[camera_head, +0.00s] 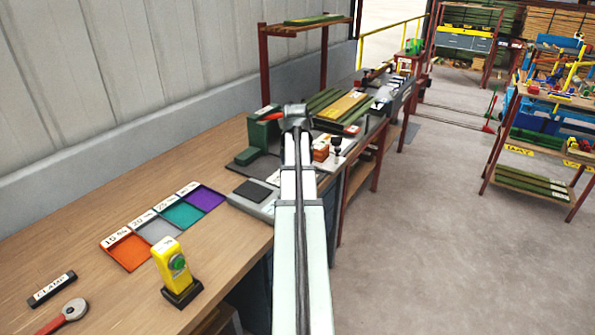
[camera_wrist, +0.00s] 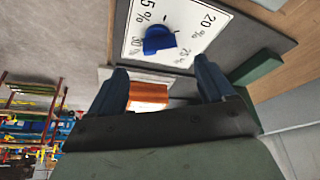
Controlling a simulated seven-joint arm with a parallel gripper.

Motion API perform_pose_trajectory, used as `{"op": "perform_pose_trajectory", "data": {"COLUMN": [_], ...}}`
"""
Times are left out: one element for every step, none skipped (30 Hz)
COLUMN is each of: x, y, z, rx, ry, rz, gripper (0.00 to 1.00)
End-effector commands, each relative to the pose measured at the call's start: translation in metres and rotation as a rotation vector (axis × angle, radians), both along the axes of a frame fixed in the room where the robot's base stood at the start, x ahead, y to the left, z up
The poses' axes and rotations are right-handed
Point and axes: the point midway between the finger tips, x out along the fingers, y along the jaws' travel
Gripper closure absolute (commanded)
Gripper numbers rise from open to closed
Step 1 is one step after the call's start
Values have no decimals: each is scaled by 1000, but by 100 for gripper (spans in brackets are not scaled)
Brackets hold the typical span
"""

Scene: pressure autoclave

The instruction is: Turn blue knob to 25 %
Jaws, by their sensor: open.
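The blue knob (camera_wrist: 159,41) sits on a white dial plate (camera_wrist: 190,18) in the wrist view. The plate carries percent marks; 20 % is at the upper right and what looks like 25 % at the lower right. The mark at the upper left is cut off by the frame. I cannot tell exactly which mark the knob points at. My gripper (camera_wrist: 160,66) is open and empty. Its two blue-grey fingers are spread wide, with the knob beyond their tips, apart from them. In the head view my arm hides the gripper, and I cannot make out the knob.
An orange block (camera_wrist: 148,95) shows between my fingers in the wrist view. A green block (camera_wrist: 257,68) lies right of the plate. In the head view, coloured trays (camera_head: 128,252), a yellow device with a green button (camera_head: 174,262) and a green machine (camera_head: 262,138) stand on the bench.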

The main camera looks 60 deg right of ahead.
Motion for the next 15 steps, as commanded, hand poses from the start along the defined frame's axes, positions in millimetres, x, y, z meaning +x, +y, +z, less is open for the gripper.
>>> {"op": "perform_pose_trajectory", "data": {"x": [2, 3, 4, 5, 6, 7, 7, 8, 9, 10, 10, 11, 12, 12, 13], "y": [-3, -5, -6, -8, -10, -11, -13, -14, -16, -17, -18, -19, -20, -21, -22], "z": [-8, -12, -18, -22, -26, -31, -35, -39, -43, -46, -49, -53, -55, -58, -60], "rx": [2, 2, 3, 2, 1, 2, 2, 2, 1, 1, 1, 2, 2, 1, 0], "ry": [1, 1, 1, 1, 0, 1, 1, 1, 0, 0, 1, 1, 1, 0, 0], "rz": [0, 0, 0, 0, 0, 0, 0, 0, 0, 0, 1, 0, 0, 0, 1], "gripper": [18, 18, 18, 18, 18, 18, 18, 18, 18, 18, 18, 18, 18, 18, 18]}}
